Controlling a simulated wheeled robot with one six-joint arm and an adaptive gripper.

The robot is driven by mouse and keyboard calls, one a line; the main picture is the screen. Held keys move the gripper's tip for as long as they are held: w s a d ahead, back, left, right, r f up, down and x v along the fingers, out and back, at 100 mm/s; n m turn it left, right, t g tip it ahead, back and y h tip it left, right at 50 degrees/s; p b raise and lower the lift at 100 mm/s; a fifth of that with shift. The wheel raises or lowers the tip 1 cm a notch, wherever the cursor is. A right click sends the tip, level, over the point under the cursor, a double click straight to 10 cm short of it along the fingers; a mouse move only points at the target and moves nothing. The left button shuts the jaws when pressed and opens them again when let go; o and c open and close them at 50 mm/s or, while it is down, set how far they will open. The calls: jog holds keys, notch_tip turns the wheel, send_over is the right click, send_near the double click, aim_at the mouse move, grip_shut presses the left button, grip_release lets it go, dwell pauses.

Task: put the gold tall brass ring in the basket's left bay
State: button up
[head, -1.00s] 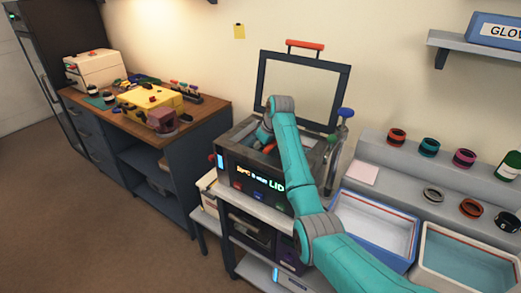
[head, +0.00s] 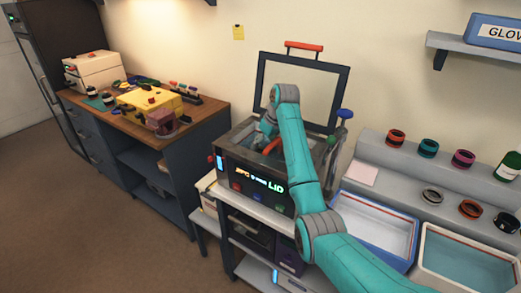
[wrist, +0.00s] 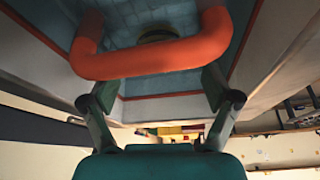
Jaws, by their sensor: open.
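My gripper (wrist: 160,88) is open, its two fingers apart and nothing between the tips, in the wrist view. A thick orange handle (wrist: 150,58) crosses just in front of the fingers; it also shows inside the open machine in the head view (head: 273,149). Behind the handle, a dark yellowish round piece (wrist: 156,34), perhaps the gold ring, is mostly hidden by it. It lies against a blue-grey gridded surface (wrist: 130,20). In the head view my arm hides much of the gripper and the machine's inside. I cannot make out the basket's bays.
The machine (head: 250,185) has a lit front panel, and its framed lid (head: 260,80) stands raised. Right of it are a blue-rimmed tray (head: 375,228), a white tray (head: 465,265) and a stepped shelf with several rings. A cluttered wooden bench (head: 210,107) stands left.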

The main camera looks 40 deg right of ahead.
jog(key=v, duration=0.7)
jog(key=shift+r, duration=0.1)
dwell(0.4)
